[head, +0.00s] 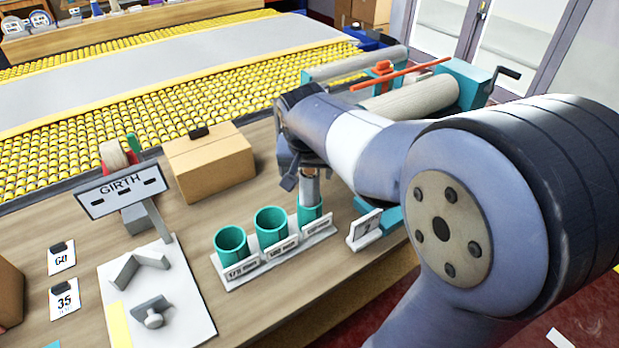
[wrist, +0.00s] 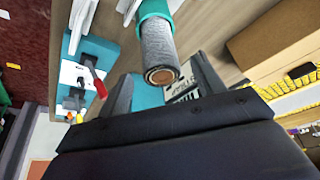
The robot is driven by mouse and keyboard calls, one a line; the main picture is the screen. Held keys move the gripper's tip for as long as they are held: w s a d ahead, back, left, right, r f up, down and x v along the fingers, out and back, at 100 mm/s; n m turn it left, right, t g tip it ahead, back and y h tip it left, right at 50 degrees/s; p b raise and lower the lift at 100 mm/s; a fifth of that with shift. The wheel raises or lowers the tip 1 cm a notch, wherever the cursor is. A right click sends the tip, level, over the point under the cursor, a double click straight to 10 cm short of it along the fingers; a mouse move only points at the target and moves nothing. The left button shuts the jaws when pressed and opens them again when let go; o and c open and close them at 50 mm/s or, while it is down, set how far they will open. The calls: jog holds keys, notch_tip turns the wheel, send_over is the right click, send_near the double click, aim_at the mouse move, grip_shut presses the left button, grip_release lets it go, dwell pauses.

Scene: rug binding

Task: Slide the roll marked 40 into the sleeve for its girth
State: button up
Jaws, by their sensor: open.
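A grey carpet roll (head: 309,188) stands upright in the rightmost teal sleeve (head: 310,214) of the rack, its upper part sticking out. Its end face with a brown ring shows in the wrist view (wrist: 161,76); I cannot read a 40 on it. My gripper (head: 300,172) is open at the roll's top. In the wrist view its fingers (wrist: 165,78) stand apart on either side of the roll's end. The left sleeve (head: 231,241) and middle sleeve (head: 271,226) look empty. The rack's plates give sizes in mm; the right one is too blurred to read.
A GIRTH sign (head: 122,190) stands over a white gauge board (head: 158,300) on the left. Cards lie beside it, one reading 35 (head: 65,299). A cardboard box (head: 208,160) sits behind the rack. A small stand (head: 364,229) is close on the rack's right.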

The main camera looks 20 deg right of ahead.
aim_at(309, 170)
jog(key=v, duration=0.5)
jog(key=shift+r, duration=0.15)
jog(key=x, duration=1.2)
jog(key=shift+f+b, duration=0.3)
jog(key=shift+f, duration=0.1)
notch_tip(309, 170, up, 4)
jog(key=shift+r+p, duration=0.1)
jog(key=shift+p, duration=0.2)
